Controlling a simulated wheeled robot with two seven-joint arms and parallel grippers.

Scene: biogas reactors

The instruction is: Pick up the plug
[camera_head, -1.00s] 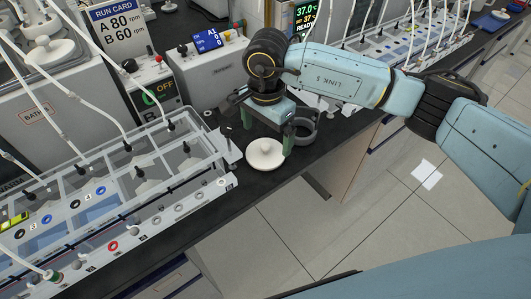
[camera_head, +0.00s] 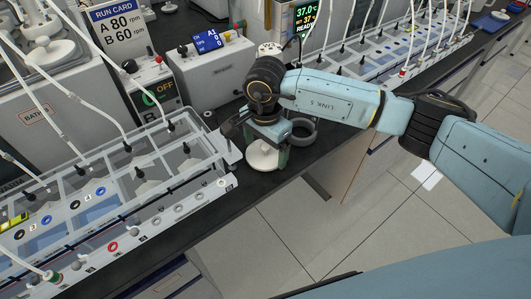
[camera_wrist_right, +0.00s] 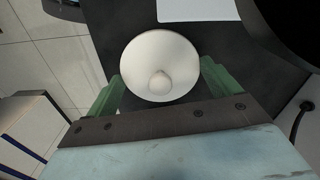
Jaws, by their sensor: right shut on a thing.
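The plug (camera_head: 262,158) is a white round disc with a small knob on top. It sits on the dark bench top beside the tank's right end. My right gripper (camera_head: 266,150) is over it from above and partly hides it. In the right wrist view the plug (camera_wrist_right: 150,58) lies between the two green fingers of my right gripper (camera_wrist_right: 160,82), which are shut on it. I see no clear gap between the plug and the bench. My left gripper is not in view.
A grey ring (camera_head: 303,132) stands just right of my right gripper. The clear tank rack (camera_head: 150,195) with tubes and ports is on the left. Control boxes (camera_head: 208,75) stand behind. The bench's front edge is close, with open floor (camera_head: 330,230) beyond.

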